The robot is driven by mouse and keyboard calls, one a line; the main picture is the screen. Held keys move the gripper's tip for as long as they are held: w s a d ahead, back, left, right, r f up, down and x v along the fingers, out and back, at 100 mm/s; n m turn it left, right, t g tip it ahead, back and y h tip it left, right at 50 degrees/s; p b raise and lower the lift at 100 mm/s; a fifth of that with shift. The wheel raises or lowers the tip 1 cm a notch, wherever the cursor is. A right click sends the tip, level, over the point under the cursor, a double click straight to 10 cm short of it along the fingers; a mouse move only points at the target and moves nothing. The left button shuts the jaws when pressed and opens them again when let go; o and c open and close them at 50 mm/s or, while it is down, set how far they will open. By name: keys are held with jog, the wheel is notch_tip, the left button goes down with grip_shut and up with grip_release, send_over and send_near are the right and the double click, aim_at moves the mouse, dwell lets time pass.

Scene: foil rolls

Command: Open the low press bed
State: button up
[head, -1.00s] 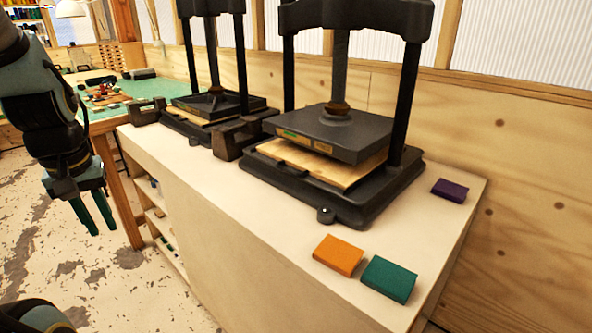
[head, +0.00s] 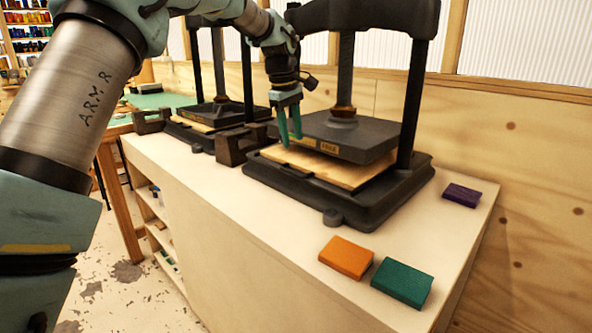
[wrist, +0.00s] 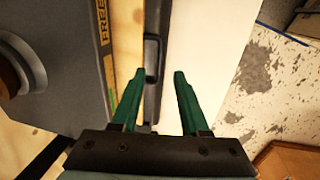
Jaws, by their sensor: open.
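The near press has a pale wooden bed (head: 345,175) lying in its black base, under a dark grey platen (head: 345,135). A dark bar handle (head: 298,171) runs along the bed's front edge. In the wrist view, the handle (wrist: 152,60) extends between the green fingertips, with the bed (wrist: 127,45) to its left. My gripper (head: 290,142) points down at the bed's front edge; it also shows in the wrist view (wrist: 158,75). It is open and holds nothing. Whether the fingers are level with the handle or above it is unclear.
A second, similar press (head: 215,112) stands behind to the left. Dark blocks (head: 238,145) sit between the presses. Orange (head: 346,258), teal (head: 402,282) and purple (head: 461,195) blocks lie on the pale cabinet top (head: 230,205). The platen carries a label beginning "FREE" (wrist: 103,22).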

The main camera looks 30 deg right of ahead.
aim_at(296, 174)
jog(key=f, duration=0.3)
jog(key=d+f+p, duration=0.1)
jog(key=f, duration=0.2)
jog(key=f+p, duration=0.1)
jog(key=f, duration=0.3)
jog(key=shift+w+d, duration=0.2)
jog(key=shift+d, duration=0.1)
grip_shut()
dwell(1.0)
